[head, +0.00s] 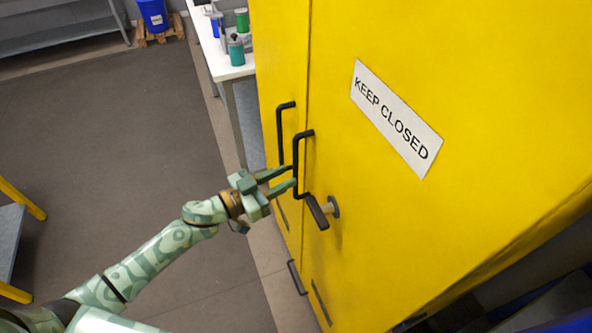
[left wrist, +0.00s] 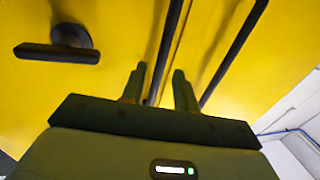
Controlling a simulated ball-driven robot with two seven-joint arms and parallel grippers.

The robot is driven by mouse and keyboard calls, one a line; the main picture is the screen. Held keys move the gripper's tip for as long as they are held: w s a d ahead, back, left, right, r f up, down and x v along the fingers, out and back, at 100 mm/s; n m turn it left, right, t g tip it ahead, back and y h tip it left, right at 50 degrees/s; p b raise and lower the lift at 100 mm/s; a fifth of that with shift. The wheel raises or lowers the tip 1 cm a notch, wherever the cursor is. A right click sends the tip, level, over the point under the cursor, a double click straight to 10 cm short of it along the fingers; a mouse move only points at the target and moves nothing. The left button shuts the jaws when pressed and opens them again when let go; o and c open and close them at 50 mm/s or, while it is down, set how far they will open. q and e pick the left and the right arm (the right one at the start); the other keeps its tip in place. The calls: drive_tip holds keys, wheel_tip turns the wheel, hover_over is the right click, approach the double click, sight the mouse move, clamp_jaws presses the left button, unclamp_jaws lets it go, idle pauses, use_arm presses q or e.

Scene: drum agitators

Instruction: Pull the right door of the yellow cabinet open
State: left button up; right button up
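The yellow cabinet's right door (head: 400,230) carries a "KEEP CLOSED" sign, a black bar handle (head: 296,155) and a black lever (head: 318,212). The door looks closed against the left door (head: 279,60). My left gripper (head: 292,176) is open, its fingertips at the right door's bar handle. In the left wrist view this bar (left wrist: 166,45) runs down between the spread fingers (left wrist: 158,88). I cannot tell whether they touch it. The lever also shows at upper left there (left wrist: 55,53). My right gripper is out of view.
The left door's bar handle (head: 279,135) is close beside my left gripper. A white-topped table (head: 222,68) with bottles stands beyond the cabinet. A blue bin (head: 153,14) is on a pallet at the back. The grey floor (head: 110,130) left of the cabinet is clear.

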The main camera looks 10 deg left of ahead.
use_arm(q)
drive_tip(key=x, duration=0.4)
drive_tip(key=shift+w+d, duration=0.15)
drive_tip(key=shift+w, duration=0.05)
clamp_jaws()
